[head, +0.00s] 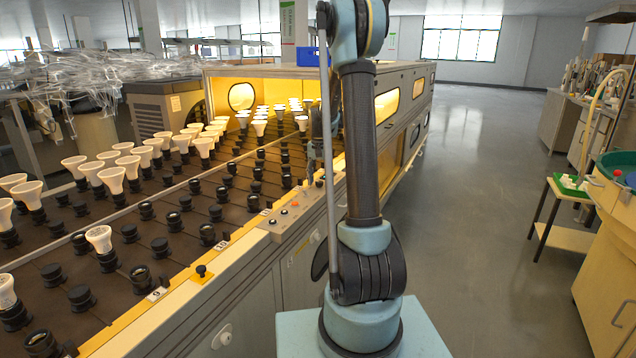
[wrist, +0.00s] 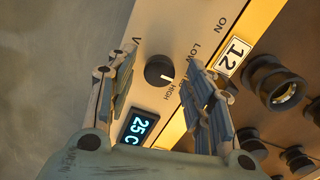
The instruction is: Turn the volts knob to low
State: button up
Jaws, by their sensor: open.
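The volts knob (wrist: 158,73) is a round black dial with a white pointer mark, on a beige panel (wrist: 180,25) in the wrist view. Its mark points to the lower right, between the LOW and HIGH labels and seemingly nearer HIGH. My gripper (wrist: 160,62) is open, with one finger on each side of the knob. I see gaps between the fingers and the knob; depth is hard to judge. The label on the left, starting with V, is partly hidden by the left finger. In the head view my arm hides part of the panel (head: 283,232).
A "12" tag (wrist: 234,57) and black sockets (wrist: 274,82) lie to the right. Rows of white bulbs (head: 98,238) stand on the rack at the left. The floor (head: 480,200) on the right is clear.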

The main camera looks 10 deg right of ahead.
jog(key=shift+f, duration=0.3)
jog(key=shift+c, duration=0.6)
jog(key=c, duration=0.9)
jog(key=shift+a+n, duration=0.1)
jog(key=shift+n, duration=0.4)
jog(key=shift+c, duration=0.3)
jog(key=n, duration=0.2)
jog(key=shift+n, duration=0.3)
jog(key=n, duration=0.4)
jog(key=shift+n, duration=0.3)
jog(key=o, duration=1.1)
